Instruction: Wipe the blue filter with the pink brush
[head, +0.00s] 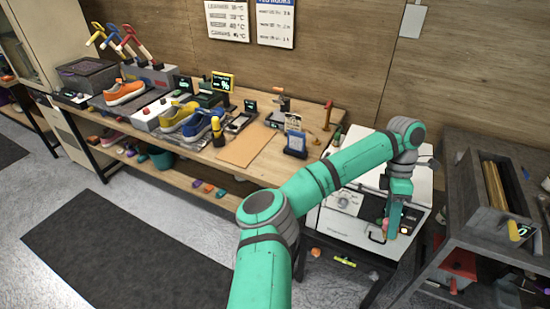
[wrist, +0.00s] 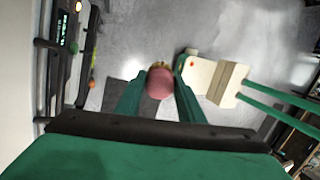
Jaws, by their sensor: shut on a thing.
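My gripper (head: 391,220) points down in front of the white machine at the right. In the wrist view its two green fingers (wrist: 160,78) are closed around a rounded pink thing (wrist: 160,86), which appears to be the pink brush; its tan end shows beyond the fingertips. A small bit of pink (head: 385,227) shows at the fingers in the head view. I cannot pick out the blue filter with certainty. A small dark-blue upright item (head: 295,145) stands at the right end of the wooden bench, apart from my gripper; I cannot tell whether it is the filter.
The white machine (head: 340,222) stands below my forearm. The wooden bench (head: 245,148) holds sneakers, stands and small devices. A grey rack with a bin (head: 468,190) is at the right. In the wrist view, a pale block (wrist: 228,84) with green rods is beside the right finger.

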